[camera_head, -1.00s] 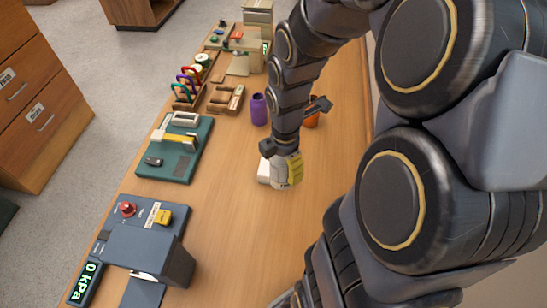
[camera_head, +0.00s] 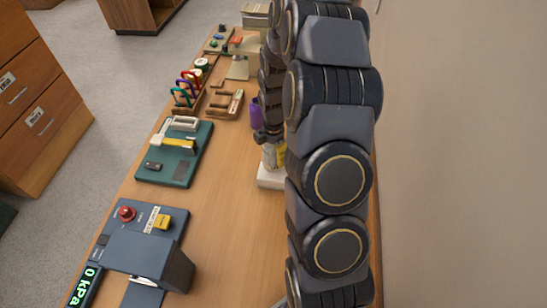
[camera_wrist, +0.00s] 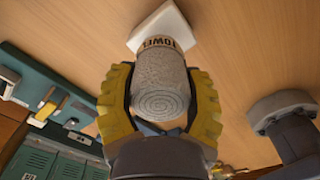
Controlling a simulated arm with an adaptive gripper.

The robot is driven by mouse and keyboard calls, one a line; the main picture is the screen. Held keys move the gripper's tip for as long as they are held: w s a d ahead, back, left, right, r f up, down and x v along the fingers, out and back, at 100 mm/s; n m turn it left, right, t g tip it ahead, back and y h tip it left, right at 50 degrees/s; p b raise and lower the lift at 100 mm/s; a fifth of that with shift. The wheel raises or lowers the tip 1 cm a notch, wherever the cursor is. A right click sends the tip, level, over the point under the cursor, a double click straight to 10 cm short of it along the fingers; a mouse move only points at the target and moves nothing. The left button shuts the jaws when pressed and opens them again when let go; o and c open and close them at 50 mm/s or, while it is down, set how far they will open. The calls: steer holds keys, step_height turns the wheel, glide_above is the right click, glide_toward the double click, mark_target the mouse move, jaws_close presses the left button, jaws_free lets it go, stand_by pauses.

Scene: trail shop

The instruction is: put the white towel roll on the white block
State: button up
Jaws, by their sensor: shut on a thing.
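The white towel roll (camera_wrist: 160,80) stands between the two yellow fingers of my gripper (camera_wrist: 164,98) in the wrist view. Its spiral end faces the camera and a lettered band is at its far end. My gripper is shut on it. The white block (camera_wrist: 172,22) lies on the table just beyond the roll's far end. In the head view the block (camera_head: 269,182) shows below the roll (camera_head: 268,160), and my arm hides part of both. I cannot tell whether the roll touches the block.
A purple bottle (camera_head: 256,113) stands behind the gripper, partly hidden by my arm. A green board with tools (camera_head: 181,168) and a grey gauge device (camera_head: 150,250) lie along the table's left side. Bare wood lies left of the block. A wall rises at right.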

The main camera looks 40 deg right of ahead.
steer(key=shift+s+f, duration=0.1)
steer(key=shift+f, duration=1.15)
steer(key=shift+f, duration=0.15)
steer(key=o, duration=1.1)
steer(key=shift+o, duration=0.2)
